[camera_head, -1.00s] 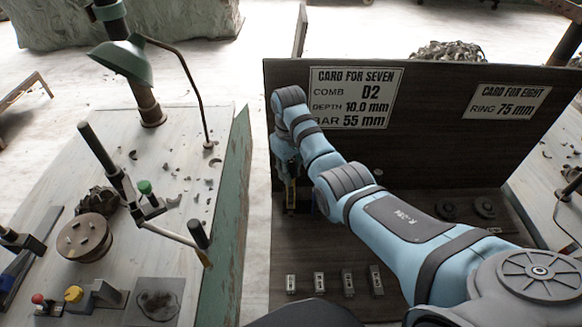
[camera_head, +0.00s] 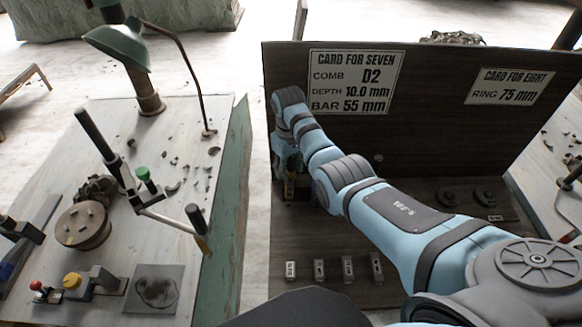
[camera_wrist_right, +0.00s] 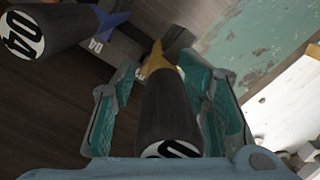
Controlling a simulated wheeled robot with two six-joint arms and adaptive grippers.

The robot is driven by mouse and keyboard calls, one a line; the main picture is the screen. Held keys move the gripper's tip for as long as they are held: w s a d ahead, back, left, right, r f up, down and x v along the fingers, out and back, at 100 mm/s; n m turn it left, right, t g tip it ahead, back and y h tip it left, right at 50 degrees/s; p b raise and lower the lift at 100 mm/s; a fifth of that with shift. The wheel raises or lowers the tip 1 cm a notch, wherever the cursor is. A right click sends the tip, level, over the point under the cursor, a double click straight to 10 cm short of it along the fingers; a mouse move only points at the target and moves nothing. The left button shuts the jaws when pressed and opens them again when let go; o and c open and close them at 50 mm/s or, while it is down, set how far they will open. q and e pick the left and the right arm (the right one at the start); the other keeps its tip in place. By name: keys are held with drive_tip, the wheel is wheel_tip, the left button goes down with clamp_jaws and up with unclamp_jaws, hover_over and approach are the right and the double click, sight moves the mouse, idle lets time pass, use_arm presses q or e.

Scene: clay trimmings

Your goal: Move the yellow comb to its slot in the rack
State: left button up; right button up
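The yellow comb's yellow end (camera_wrist_right: 156,62) shows in the right wrist view, with its thick dark handle (camera_wrist_right: 172,110) pointing towards the camera. My right gripper (camera_wrist_right: 158,72) has its teal-padded fingers on either side of the handle. It looks open: a gap shows left of the handle, while the right finger is close to it. In the head view my right gripper (camera_head: 291,178) is at the left end of the dark bench, with a bit of yellow by it. My left gripper is not in view. I cannot clearly pick out the rack's slot for this comb.
A second dark handle marked 04 (camera_wrist_right: 48,32), with a blue end (camera_wrist_right: 112,22), lies left of the gripper. Small metal blocks (camera_head: 319,269) stand in a row near the bench front. A dark board (camera_head: 430,130) with cards rises behind. A cluttered table (camera_head: 150,180) stands left.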

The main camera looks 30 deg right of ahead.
drive_tip(key=shift+w+d+f, duration=0.1)
drive_tip(key=shift+w, duration=0.15)
drive_tip(key=shift+s, duration=0.1)
wheel_tip(320, 180, up, 7)
drive_tip(key=shift+r, duration=0.4)
drive_tip(key=shift+f, duration=0.1)
